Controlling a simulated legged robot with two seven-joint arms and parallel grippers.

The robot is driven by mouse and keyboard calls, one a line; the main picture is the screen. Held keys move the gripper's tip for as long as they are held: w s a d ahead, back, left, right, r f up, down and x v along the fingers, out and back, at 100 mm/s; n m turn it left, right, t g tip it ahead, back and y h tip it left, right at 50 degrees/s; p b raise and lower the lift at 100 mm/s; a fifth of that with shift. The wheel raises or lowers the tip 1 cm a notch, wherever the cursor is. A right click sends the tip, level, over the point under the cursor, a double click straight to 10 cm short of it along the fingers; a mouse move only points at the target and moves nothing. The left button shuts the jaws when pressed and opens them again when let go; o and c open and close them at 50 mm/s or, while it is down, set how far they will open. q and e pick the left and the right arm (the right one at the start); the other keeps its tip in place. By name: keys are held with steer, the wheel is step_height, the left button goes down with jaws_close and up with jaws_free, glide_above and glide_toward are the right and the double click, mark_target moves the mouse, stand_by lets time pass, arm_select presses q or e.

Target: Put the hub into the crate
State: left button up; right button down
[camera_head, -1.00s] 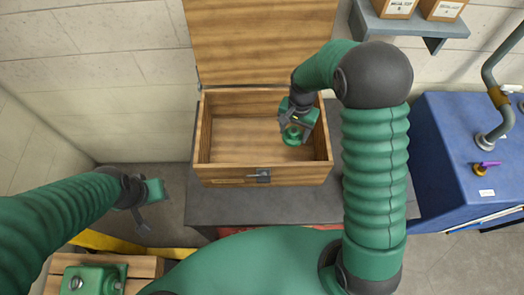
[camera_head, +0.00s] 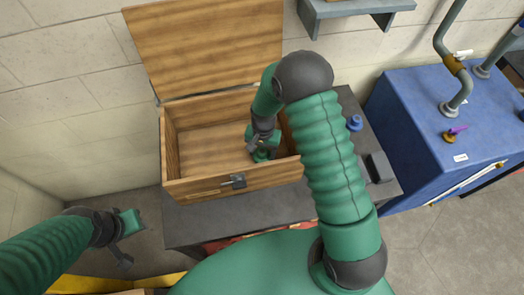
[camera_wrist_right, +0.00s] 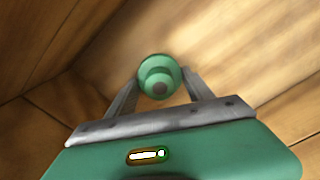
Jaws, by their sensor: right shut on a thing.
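The wooden crate (camera_head: 200,186) stands with its lid (camera_head: 205,45) open and leaning back. My right gripper (camera_head: 259,146) reaches down inside the crate, near its right side. It is shut on the small round green hub (camera_head: 263,156). In the right wrist view the stepped hub (camera_wrist_right: 157,75) sits between the two grey fingers, with wooden boards behind it. I cannot tell whether the hub touches the crate floor. My left gripper (camera_head: 130,241) hangs at the left, away from the crate, and its finger opening is unclear.
The crate stands on a dark grey table (camera_head: 215,217). A blue knob-like part (camera_head: 354,122) and a dark block (camera_head: 378,168) lie on its right part. A blue cabinet (camera_head: 410,120) with pipes stands at the right. A grey shelf (camera_head: 355,8) is on the wall above.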

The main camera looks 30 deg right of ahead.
mark_target(263, 150)
steer(key=shift+c, duration=2)
jaws_free()
step_height(263, 150, up, 12)
steer(key=shift+d, duration=0.1)
